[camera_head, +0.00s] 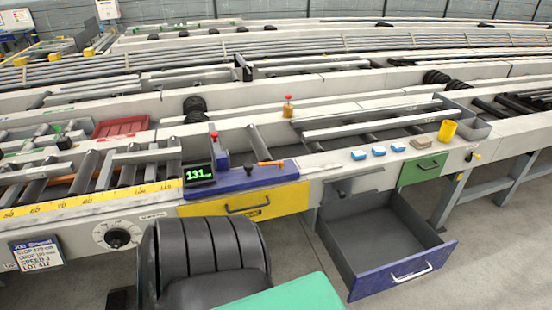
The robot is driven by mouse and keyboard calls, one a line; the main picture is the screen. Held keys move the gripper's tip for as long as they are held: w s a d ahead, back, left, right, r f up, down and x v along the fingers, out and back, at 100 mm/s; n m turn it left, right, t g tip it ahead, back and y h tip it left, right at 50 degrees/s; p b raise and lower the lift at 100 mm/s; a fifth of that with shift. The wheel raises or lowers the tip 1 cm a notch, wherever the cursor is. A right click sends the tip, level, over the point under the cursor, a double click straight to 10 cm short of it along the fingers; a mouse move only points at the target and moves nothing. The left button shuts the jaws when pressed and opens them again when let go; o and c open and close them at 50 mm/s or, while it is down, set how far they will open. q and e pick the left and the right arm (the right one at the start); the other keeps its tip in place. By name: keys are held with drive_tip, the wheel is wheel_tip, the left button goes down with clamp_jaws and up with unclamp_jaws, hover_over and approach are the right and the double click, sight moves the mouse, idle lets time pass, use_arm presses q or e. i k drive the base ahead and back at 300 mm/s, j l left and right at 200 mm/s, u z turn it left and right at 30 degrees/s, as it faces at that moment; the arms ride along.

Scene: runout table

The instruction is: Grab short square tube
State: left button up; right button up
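Two pale straight bars lie across the dark bed of the runout table (320,162), right of centre. The nearer bar (375,126) and the farther bar (365,109) run roughly parallel. Another pale, shorter bar (145,156) lies over the rollers at left. Which of these is the short square tube I cannot tell, as their end shapes are too small to make out. Neither of my grippers shows in the head view, and nothing is seen held.
A blue-fronted drawer (405,270) stands open at lower right. A yellow drawer (245,203) and green drawer (422,169) are shut. Blue blocks (368,153), a yellow cup (447,131) and a red tray (121,126) stand on the table. A black ribbed shape (205,255) fills the near foreground.

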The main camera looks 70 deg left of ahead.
sight(174, 153)
drive_tip(key=u, duration=3.15)
